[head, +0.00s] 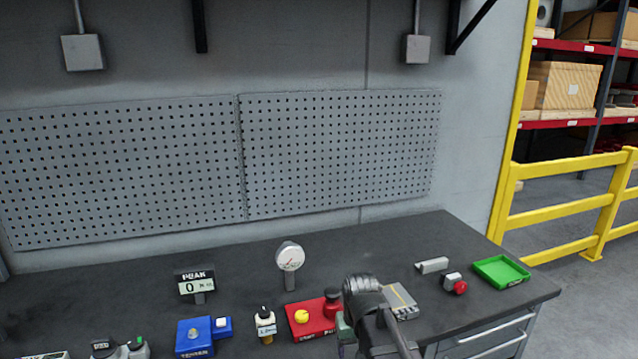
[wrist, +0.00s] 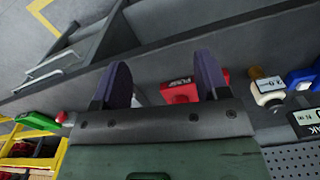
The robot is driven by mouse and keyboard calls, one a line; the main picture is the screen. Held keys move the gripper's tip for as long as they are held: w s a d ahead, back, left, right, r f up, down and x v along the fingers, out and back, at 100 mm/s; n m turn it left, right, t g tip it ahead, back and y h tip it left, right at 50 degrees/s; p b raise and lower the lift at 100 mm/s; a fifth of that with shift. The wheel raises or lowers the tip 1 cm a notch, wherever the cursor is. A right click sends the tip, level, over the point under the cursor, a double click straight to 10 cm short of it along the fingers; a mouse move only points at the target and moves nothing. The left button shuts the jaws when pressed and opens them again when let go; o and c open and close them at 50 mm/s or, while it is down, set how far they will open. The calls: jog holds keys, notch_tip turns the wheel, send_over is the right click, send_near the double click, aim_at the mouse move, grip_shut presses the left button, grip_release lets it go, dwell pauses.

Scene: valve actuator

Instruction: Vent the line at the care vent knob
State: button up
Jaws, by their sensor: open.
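A red block (head: 313,313) lies on the dark bench in the head view. The red block also shows in the wrist view (wrist: 180,92), beyond and between my fingers, partly hidden by my gripper. My gripper (wrist: 160,74) is open, with two dark purple fingers apart and nothing seen between them. In the head view its fingers are hidden.
A dial gauge (head: 290,257) and a PEAK display reading 0 (head: 195,284) stand behind. A small white unit (head: 265,325) and a blue block (head: 194,337) are left of the red block. A red-ended grey fitting (head: 455,283) and green tray (head: 501,271) are right.

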jog(key=s+d+m, duration=0.1)
jog(key=s+d, duration=0.7)
jog(key=s, duration=0.3)
jog(key=shift+s+d, duration=0.15)
jog(key=shift+s, duration=0.05)
